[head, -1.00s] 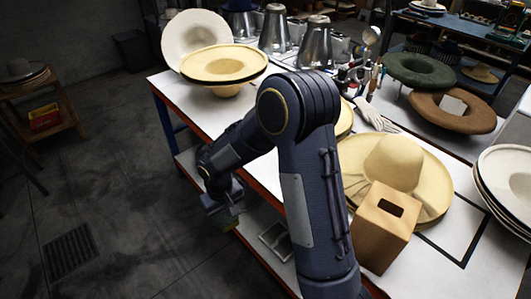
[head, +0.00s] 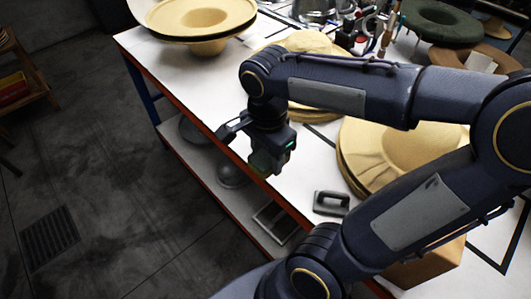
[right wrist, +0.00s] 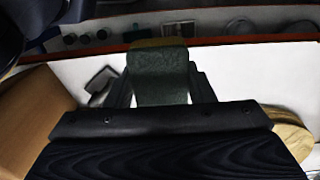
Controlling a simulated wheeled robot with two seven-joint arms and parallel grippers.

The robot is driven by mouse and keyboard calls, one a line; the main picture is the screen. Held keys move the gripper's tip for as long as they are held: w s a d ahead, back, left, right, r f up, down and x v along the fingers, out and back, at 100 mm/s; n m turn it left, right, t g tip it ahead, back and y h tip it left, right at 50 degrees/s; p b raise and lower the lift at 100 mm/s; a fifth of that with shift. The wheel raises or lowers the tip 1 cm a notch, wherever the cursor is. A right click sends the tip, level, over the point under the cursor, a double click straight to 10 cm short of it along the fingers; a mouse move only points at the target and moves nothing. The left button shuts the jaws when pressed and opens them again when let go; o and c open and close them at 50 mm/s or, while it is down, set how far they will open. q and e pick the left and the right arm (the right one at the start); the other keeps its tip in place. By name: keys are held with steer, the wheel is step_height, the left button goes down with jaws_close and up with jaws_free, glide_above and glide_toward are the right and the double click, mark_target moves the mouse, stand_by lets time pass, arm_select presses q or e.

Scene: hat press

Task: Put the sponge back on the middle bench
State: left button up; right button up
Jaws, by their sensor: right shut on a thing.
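The sponge (right wrist: 160,78) is dark green with a yellowish strip at its far end. My right gripper (right wrist: 160,92) is shut on it in the right wrist view. In the head view, the sponge (head: 262,164) shows partly below my right gripper (head: 268,150), near the bench's front edge. The middle bench (head: 205,83) has a white top with an orange-red edge. I cannot tell whether the sponge touches the bench top. My left gripper is not in view.
A grey handled tool (head: 331,203) lies on the bench to the right. A stacked hat (head: 200,17) is at the far left end. Bare white bench top shows left of the gripper. A lower shelf (head: 195,160) runs underneath.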

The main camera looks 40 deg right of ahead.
steer(key=w+d+f, duration=0.2)
steer(key=w+f, duration=0.1)
steer(key=w+d+f, duration=0.2)
steer(key=w, duration=0.1)
steer(key=w+d+f, duration=0.3)
steer(key=w, duration=0.1)
steer(key=shift+f+p, duration=0.3)
steer(key=shift+w+d+f, duration=0.15)
steer(key=shift+f, duration=0.05)
steer(key=shift+w+d+f, duration=0.1)
steer(key=shift+w+f, duration=0.1)
steer(key=shift+f, duration=1.55)
steer(key=shift+f, duration=0.2)
steer(key=o, duration=0.9)
steer(key=shift+r, duration=0.15)
